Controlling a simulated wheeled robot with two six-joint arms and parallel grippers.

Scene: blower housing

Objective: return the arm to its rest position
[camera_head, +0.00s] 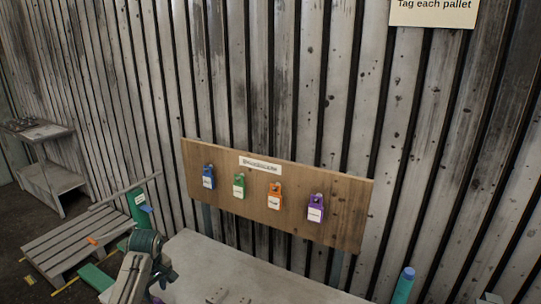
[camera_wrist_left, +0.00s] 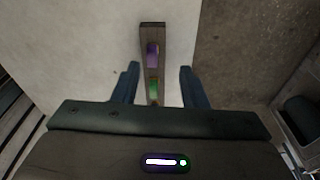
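My left arm and gripper (camera_head: 161,284) show at the bottom left of the head view, near the left end of a pale grey tabletop (camera_head: 225,268). In the left wrist view the two fingers of my left gripper (camera_wrist_left: 159,87) stand well apart, with nothing clearly held. A narrow dark strip (camera_wrist_left: 153,31) with a purple and a green patch lies beyond and between the fingers; I cannot tell what it is or how far off. My right gripper is in neither view.
A blue-topped green cylinder (camera_head: 403,286) stands at the lower right.

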